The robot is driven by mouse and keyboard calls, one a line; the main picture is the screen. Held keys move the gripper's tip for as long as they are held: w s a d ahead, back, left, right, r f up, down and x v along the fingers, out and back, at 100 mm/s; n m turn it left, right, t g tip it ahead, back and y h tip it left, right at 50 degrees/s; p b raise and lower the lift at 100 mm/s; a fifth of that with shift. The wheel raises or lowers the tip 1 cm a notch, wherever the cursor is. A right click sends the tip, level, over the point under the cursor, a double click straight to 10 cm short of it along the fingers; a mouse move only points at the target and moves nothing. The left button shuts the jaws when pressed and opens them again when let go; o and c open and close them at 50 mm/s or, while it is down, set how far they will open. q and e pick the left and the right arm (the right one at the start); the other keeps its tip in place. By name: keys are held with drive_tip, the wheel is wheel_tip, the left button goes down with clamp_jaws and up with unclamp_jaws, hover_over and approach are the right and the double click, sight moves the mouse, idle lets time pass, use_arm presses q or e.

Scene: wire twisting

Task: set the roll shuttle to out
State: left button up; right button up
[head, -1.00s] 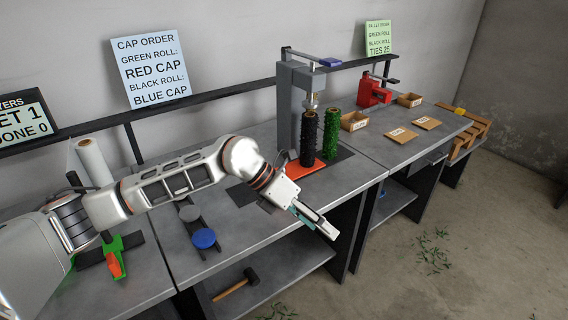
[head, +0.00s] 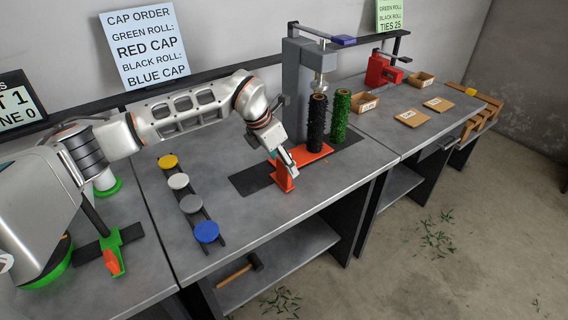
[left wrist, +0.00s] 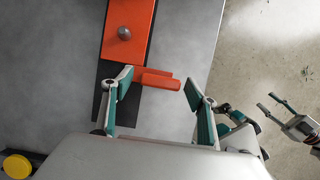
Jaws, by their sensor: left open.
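The orange roll shuttle (head: 312,155) sits on a dark track (head: 252,180) on the bench. A black roll (head: 316,125) and a green roll (head: 340,118) stand upright at the press. The shuttle's handle end (head: 284,179) sticks out toward the front left. My left gripper (head: 294,172) is open at that handle. In the left wrist view the orange handle bar (left wrist: 156,80) lies between the open fingers (left wrist: 157,79), with no clear contact. The orange plate (left wrist: 120,45) there carries a grey knob. My right gripper (left wrist: 265,101) seems open, far right in that view, away from the bench.
A grey press (head: 299,80) stands behind the rolls. Yellow, white, grey and blue caps (head: 206,232) line a rack at left. A red tool (head: 382,70) and cardboard boxes (head: 362,104) are on the right bench. The bench front is clear.

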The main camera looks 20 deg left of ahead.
use_arm(q)
drive_tip(key=shift+w+d+f, duration=0.2)
drive_tip(key=shift+f, duration=0.35)
